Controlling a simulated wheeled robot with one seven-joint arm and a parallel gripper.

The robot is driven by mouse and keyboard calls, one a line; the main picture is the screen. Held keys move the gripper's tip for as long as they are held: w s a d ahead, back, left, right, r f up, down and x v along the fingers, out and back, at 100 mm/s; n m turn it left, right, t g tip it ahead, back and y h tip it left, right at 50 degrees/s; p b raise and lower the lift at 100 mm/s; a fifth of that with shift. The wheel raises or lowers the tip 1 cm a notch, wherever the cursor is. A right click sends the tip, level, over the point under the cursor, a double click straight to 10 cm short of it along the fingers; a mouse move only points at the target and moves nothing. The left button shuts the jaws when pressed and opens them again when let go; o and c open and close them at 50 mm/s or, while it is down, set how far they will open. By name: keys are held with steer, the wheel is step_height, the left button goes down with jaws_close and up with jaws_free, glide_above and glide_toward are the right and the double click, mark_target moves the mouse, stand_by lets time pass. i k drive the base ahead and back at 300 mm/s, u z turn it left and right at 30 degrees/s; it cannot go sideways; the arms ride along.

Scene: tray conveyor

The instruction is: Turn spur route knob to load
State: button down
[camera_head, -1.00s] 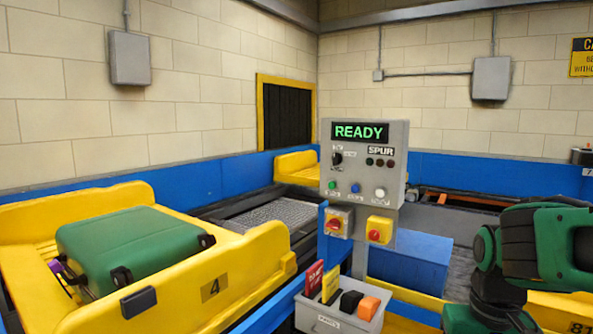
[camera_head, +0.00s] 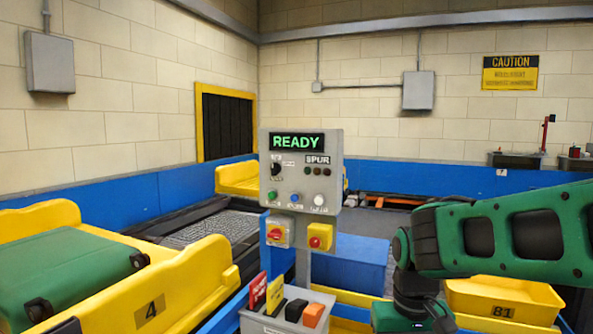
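The grey control panel (camera_head: 330,181) stands on a post in the middle of the head view. Its green display (camera_head: 297,142) reads READY. A small black knob (camera_head: 275,170) sits at its upper left, beside the SPUR label (camera_head: 317,159); the lettering around the knob is too small to read, so its setting is unclear. Green, blue and white buttons (camera_head: 319,200) line the panel's lower part. My green arm reaches in from the right, apart from the panel. My gripper is not visible; the arm's lower end runs off the bottom edge.
A grey bin (camera_head: 262,325) holds tags and blocks in front. Yellow tray 4 (camera_head: 190,291) with a green suitcase (camera_head: 70,280) is at left. Yellow tray 81 (camera_head: 545,297) is at right; a blue box (camera_head: 360,262) stands behind the post.

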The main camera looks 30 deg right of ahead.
mark_target(275, 168)
steer(key=u, duration=2.4)
steer(key=i, duration=0.35)
steer(key=z, duration=2.95)
